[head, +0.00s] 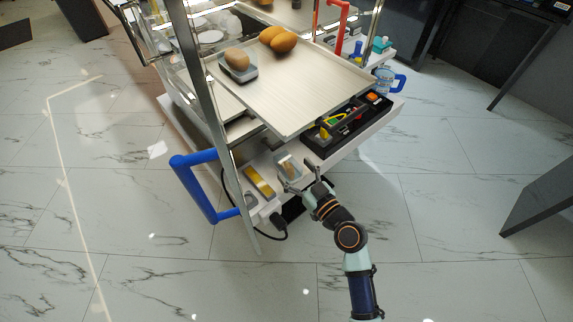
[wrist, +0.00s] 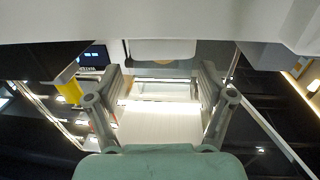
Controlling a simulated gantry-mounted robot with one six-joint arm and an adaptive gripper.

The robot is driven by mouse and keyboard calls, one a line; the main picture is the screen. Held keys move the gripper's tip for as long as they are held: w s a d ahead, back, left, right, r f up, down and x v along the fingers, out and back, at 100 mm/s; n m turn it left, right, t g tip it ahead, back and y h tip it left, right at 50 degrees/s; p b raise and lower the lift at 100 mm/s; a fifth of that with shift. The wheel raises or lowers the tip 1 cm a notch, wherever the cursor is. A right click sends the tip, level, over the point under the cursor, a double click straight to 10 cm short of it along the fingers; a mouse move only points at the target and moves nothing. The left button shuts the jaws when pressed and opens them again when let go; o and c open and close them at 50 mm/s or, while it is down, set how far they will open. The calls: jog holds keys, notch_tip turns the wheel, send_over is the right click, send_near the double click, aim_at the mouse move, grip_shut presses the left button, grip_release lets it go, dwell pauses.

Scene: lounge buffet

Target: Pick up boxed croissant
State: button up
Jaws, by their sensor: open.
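A small clear box with a tan item inside, which looks like the boxed croissant (head: 287,166), sits on the lower white shelf of the cart in the head view. My gripper (head: 302,177) is open at the shelf's front edge, just in front of the box, with its fingers spread. In the wrist view the two fingers stand apart with my gripper (wrist: 160,82) empty between them. A clear-sided box shape (wrist: 163,89) shows beyond the fingers. Its contents are hard to make out there, and I cannot tell whether a finger touches it.
A yellow-topped box (head: 259,182) lies left of the clear box. A black organiser (head: 345,128) with small items stands to the right. The upper tray (head: 305,85) overhangs behind, holding breads (head: 278,40) and another container (head: 238,73). A blue handle (head: 190,190) juts out left.

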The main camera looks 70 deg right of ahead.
aim_at(284, 158)
jog(key=x, duration=0.5)
jog(key=shift+w+r, duration=0.15)
jog(key=shift+a, duration=0.15)
jog(key=c, duration=1)
